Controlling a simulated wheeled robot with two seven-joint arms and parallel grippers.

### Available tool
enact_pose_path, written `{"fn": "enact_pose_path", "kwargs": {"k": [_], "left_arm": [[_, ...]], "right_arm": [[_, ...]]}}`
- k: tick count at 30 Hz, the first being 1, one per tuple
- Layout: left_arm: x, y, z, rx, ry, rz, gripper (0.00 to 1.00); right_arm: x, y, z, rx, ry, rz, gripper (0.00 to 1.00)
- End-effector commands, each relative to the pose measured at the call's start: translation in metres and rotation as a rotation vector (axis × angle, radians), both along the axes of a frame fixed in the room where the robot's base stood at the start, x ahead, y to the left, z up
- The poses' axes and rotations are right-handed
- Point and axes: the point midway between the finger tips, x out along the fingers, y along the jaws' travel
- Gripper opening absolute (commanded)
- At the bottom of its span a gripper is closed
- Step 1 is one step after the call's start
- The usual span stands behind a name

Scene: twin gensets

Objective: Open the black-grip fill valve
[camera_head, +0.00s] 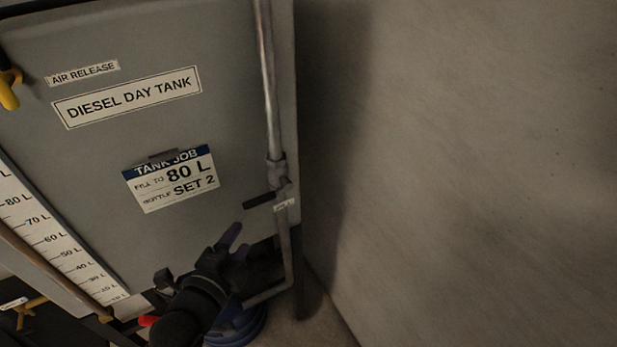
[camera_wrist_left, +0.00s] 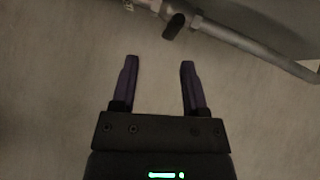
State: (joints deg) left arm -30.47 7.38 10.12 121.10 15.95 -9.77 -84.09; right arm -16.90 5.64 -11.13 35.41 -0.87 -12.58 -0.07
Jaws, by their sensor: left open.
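The fill valve (camera_head: 279,172) sits on the vertical pipe at the right edge of the grey tank. Its black grip (camera_head: 259,201) sticks out to the left, a little below the valve body. In the left wrist view the black grip (camera_wrist_left: 174,26) shows end-on beside the pipe, beyond the fingertips and slightly right of the gap's middle. My left gripper (camera_head: 238,242) is open and empty, below the grip and apart from it. It also shows in the left wrist view (camera_wrist_left: 159,63) with two purple fingers spread. My right gripper is not in view.
The diesel day tank (camera_head: 225,100) carries a job card (camera_head: 171,178) reading 80 L, SET 2. A level scale (camera_head: 55,235) is at left. Yellow handles (camera_head: 8,90) show at the left edge. A blue round object (camera_head: 245,328) is on the floor. A bare wall (camera_head: 480,150) fills the right.

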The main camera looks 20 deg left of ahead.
Motion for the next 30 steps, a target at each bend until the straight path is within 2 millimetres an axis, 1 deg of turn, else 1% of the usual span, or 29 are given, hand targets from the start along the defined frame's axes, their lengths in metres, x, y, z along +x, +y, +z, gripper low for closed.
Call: {"fn": "enact_pose_path", "kwargs": {"k": [1,3,5,9,12,15,19,27,29,30], "left_arm": [[0.001,0.001,0.01,0.027,-0.021,-0.004,0.57],[0.007,0.001,0.014,0.045,-0.036,-0.006,0.57],[0.017,0.002,0.013,0.045,-0.039,-0.006,0.57],[0.052,0.004,0.007,0.042,-0.039,-0.006,0.57],[0.072,0.006,0.003,0.042,-0.037,-0.006,0.57],[0.086,0.007,0.001,0.043,-0.034,-0.006,0.57],[0.097,0.007,0.0,0.043,-0.034,-0.007,0.57],[0.098,0.007,0.0,0.043,-0.033,-0.007,0.57],[0.098,0.007,0.0,0.043,-0.033,-0.007,0.45],[0.098,0.007,0.0,0.043,-0.033,-0.007,0.36]], "right_arm": [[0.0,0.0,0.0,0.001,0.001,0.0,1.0],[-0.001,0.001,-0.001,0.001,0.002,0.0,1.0],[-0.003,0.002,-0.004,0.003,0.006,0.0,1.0],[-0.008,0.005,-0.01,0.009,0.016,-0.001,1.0],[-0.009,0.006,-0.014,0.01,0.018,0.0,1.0],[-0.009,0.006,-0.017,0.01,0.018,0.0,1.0],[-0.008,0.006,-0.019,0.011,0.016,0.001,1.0],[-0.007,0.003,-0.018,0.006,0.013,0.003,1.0],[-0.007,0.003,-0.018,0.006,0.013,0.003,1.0],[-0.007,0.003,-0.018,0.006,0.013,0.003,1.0]]}}
